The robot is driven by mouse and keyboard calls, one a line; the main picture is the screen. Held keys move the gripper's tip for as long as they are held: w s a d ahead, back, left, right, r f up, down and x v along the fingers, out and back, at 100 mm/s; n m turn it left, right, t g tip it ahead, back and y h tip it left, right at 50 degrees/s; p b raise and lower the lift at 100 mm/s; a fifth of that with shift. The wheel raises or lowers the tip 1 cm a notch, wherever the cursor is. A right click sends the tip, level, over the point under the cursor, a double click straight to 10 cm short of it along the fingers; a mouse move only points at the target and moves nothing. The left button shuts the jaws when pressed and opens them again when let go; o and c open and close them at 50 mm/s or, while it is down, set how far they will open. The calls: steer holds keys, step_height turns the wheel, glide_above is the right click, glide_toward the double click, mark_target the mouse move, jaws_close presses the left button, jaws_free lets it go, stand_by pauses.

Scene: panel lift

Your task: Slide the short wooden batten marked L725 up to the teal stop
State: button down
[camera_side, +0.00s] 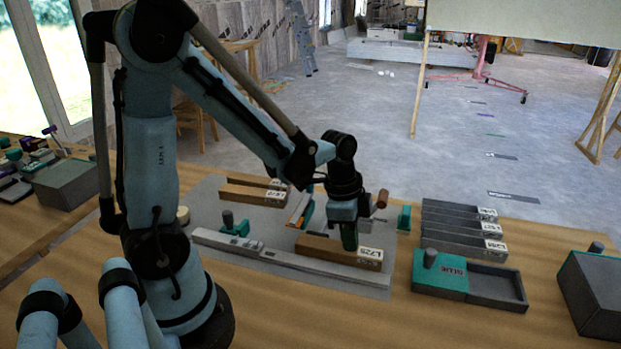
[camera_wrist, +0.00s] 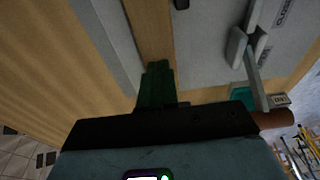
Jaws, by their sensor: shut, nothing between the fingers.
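The short wooden batten marked L725 (camera_side: 318,246) lies on the grey board, along the pale rail; its white label is at the right end. My gripper (camera_side: 349,243) is shut, with its dark green fingers down at the batten near the label. I cannot tell whether they touch it. In the wrist view the batten (camera_wrist: 149,35) runs up from the shut fingers (camera_wrist: 157,78). A teal block with a dark knob (camera_side: 235,227) stands left of the batten, and a small teal piece (camera_side: 404,217) stands to the right. Which one is the stop is unclear.
The pale rail (camera_side: 290,259) runs along the batten's near side. Two other wooden battens (camera_side: 252,195) lie farther back. A clamp with a wooden handle (camera_side: 382,199) is right behind my gripper. Grey bars (camera_side: 460,229) and a teal GLUE tray (camera_side: 497,286) are to the right.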

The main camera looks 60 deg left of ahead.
steer(key=shift+a+f, duration=0.15)
steer(key=shift+f, duration=0.1)
steer(key=shift+s+a, duration=0.3)
steer(key=s+a, duration=0.8)
steer(key=shift+s+a, duration=0.1)
steer(key=shift+s, duration=0.3)
steer(key=shift+w+r, duration=0.1)
steer(key=shift+r, duration=1.05)
step_height(320, 180, up, 10)
steer(key=s+a, duration=0.1)
steer(key=s, duration=0.1)
steer(key=w+d+f+n+t+y, duration=0.1)
steer(key=w+d+n+t, duration=0.4)
steer(key=w+d+n, duration=0.2)
steer(key=d+n, duration=0.2)
steer(key=d, duration=0.2)
steer(key=shift+w+d+f+t, duration=0.15)
steer(key=shift+w+d+t, duration=0.05)
steer(key=shift+d+t, duration=0.2)
